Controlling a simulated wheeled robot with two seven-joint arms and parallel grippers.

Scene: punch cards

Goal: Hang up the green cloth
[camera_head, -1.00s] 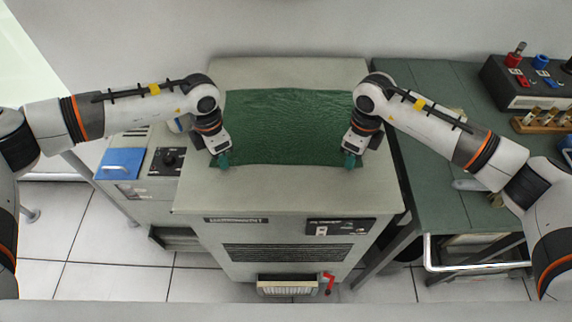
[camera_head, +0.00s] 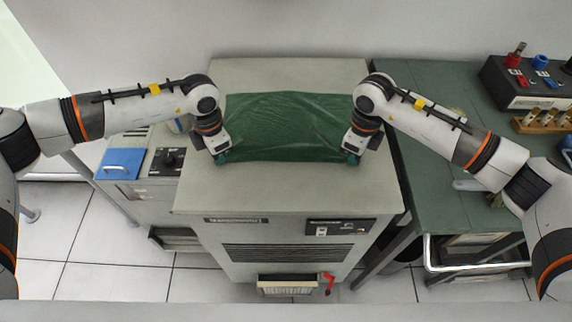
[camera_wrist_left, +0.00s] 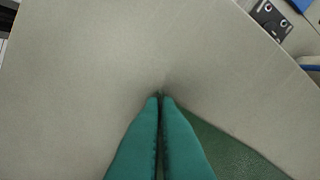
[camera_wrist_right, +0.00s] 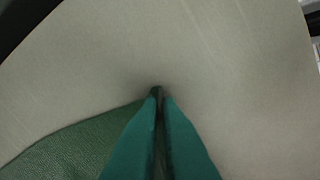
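The green cloth (camera_head: 285,125) lies spread on the flat grey top of a machine, with light creases across it. My left gripper (camera_head: 222,157) is at its near left corner and my right gripper (camera_head: 352,157) at its near right corner. In the left wrist view the green fingers (camera_wrist_left: 160,98) are closed together, with the cloth (camera_wrist_left: 225,150) running off to the lower right. In the right wrist view the fingers (camera_wrist_right: 158,93) are closed, with the cloth (camera_wrist_right: 75,145) to the lower left. A dark green bit of corner shows at each pair of tips.
The grey machine top (camera_head: 285,195) is bare around the cloth. A green bench (camera_head: 430,150) on the right carries a dark box (camera_head: 530,85) and a wooden rack (camera_head: 545,122). A lower unit with a blue panel (camera_head: 122,163) stands left. No hanger or line is visible.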

